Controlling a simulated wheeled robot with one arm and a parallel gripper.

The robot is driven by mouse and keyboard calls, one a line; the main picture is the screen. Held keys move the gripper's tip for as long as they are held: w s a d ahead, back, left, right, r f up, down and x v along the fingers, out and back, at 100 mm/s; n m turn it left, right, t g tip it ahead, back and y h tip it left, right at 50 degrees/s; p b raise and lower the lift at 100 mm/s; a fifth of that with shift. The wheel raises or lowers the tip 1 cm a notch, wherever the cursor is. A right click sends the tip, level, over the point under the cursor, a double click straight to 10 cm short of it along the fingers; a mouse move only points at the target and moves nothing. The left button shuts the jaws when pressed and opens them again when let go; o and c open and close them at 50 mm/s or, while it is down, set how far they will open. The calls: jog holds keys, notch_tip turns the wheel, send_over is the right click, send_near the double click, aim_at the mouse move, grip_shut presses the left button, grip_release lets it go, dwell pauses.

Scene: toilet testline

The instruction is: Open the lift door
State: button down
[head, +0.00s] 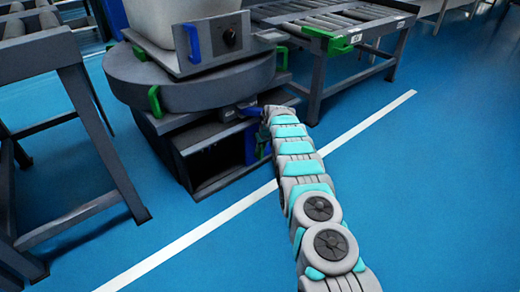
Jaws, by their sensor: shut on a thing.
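The lift (190,95) is a dark grey unit with a round platform and an open-fronted box base, whose dark interior (212,160) shows. My arm reaches from the lower right to the right front edge of this base. My gripper (262,122) is small and partly hidden by my arm's end links. It is shut on the lift door's handle, beside blue parts (250,143) at the right of the opening. The door's outline and how far it stands open cannot be made out clearly.
A roller conveyor (340,25) with green ends stands at the upper right. A dark metal frame (100,130) stands at left. Blue floor at right is clear, crossed by a white line (365,125).

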jog(key=c, duration=0.7)
grip_release()
jog(key=shift+r, duration=0.1)
jog(key=shift+p+v, duration=0.45)
jog(key=shift+v, duration=3.35)
jog(key=shift+r, duration=0.1)
jog(key=s+d+r+m+g+p, duration=0.25)
jog(key=s+r+p, duration=0.35)
jog(key=s+r, duration=2.15)
jog(key=s+r+g+p, duration=0.1)
jog(key=s+r, duration=0.1)
jog(key=s, duration=1.1)
jog(key=s+d+r+m+g+h+p, duration=0.1)
jog(key=s+r+p, duration=0.1)
jog(key=s, duration=1.1)
jog(key=s+d+r+m+g+p, duration=0.1)
jog(key=s+r, duration=0.3)
jog(key=s, duration=1)
jog(key=shift+d+g+h+p, duration=0.1)
jog(key=shift+g+h+p, duration=0.25)
jog(key=shift+p, duration=0.3)
